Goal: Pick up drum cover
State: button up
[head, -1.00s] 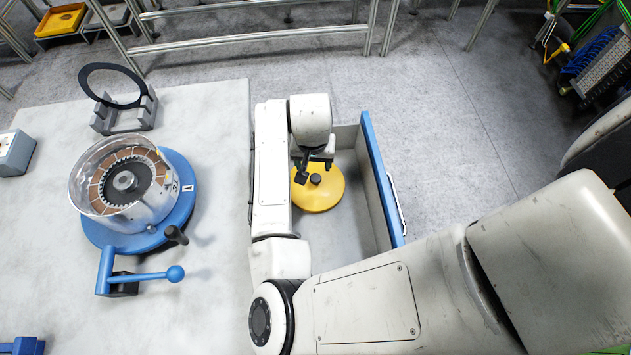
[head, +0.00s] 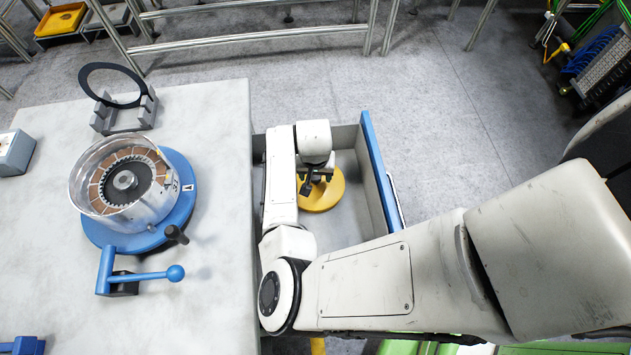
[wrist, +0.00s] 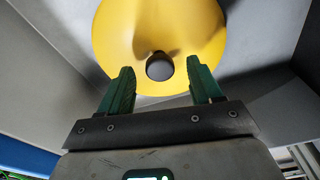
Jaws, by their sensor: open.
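The drum cover is a round yellow disc (head: 325,192) with a dark knob at its middle. It lies in the open grey drawer with the blue front (head: 378,165). My gripper (head: 310,184) is low over the cover in the head view, and the arm hides the cover's left part and most of the knob. In the wrist view the yellow cover (wrist: 150,25) fills the top middle, with its round knob (wrist: 159,67) showing between the tips. My gripper (wrist: 160,80) is open there, with one green finger on each side of the knob and nothing held.
The drawer's walls stand close around the cover. A grey table (head: 225,240) to the left bears a clutch drum (head: 125,190) on a blue base, a blue lever (head: 140,278) and a black ring on a grey stand (head: 125,115). Open floor lies beyond the drawer.

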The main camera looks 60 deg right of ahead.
jog(key=shift+c, duration=0.5)
grip_shut()
